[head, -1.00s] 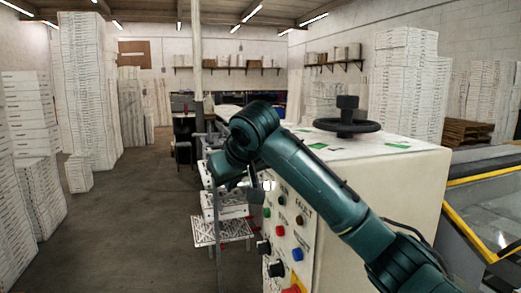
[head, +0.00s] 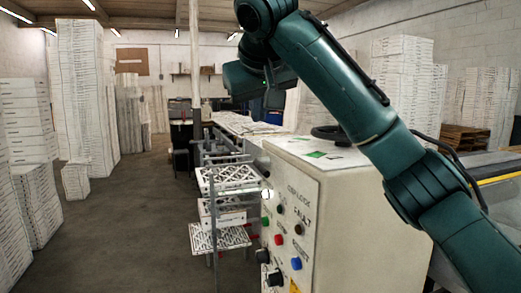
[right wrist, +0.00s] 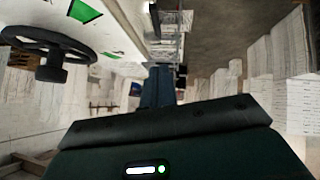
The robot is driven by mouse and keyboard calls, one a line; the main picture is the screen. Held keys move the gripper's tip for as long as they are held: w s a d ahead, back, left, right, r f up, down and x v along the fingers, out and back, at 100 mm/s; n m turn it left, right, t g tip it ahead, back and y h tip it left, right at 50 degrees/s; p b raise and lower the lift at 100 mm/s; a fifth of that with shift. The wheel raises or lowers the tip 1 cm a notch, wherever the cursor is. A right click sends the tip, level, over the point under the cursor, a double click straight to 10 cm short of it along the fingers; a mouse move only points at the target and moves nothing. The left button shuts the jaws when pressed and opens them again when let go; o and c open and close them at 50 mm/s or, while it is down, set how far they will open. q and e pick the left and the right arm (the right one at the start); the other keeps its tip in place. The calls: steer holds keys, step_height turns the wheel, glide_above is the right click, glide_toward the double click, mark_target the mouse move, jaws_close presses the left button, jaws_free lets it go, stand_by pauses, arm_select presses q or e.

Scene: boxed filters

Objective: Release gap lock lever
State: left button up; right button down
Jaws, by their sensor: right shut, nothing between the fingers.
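The machine cabinet (head: 345,190) stands right of centre in the head view, with a button panel (head: 288,215) on its left face. A small white rounded piece (head: 266,194) shows at the panel's upper left edge; I cannot tell what it is. I cannot clearly make out the gap lock lever. My right gripper (head: 268,74) is raised above and beyond the cabinet's left side, touching nothing I can see. It also shows in the right wrist view (right wrist: 158,85), where it is shut and empty. My left gripper is not in view.
A black handwheel (right wrist: 48,50) sits on the cabinet top, partly behind my arm in the head view. White slatted racks (head: 225,180) stand left of the cabinet. Tall stacks of boxed filters (head: 85,95) line the left. The floor (head: 120,225) between is open.

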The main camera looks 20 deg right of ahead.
steer(key=p, duration=0.3)
glide_above(260, 166)
steer(key=s+a, duration=0.1)
steer(key=s, duration=0.2)
step_height(260, 166, down, 7)
steer(key=f, duration=0.2)
steer(key=shift+w+d+f, duration=0.1)
steer(key=shift+w+f, duration=0.1)
steer(key=shift+f, duration=0.15)
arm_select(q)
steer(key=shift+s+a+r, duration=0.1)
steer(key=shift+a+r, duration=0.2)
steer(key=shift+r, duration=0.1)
arm_select(e)
steer(key=shift+d+f, duration=0.1)
steer(key=shift+f, duration=0.5)
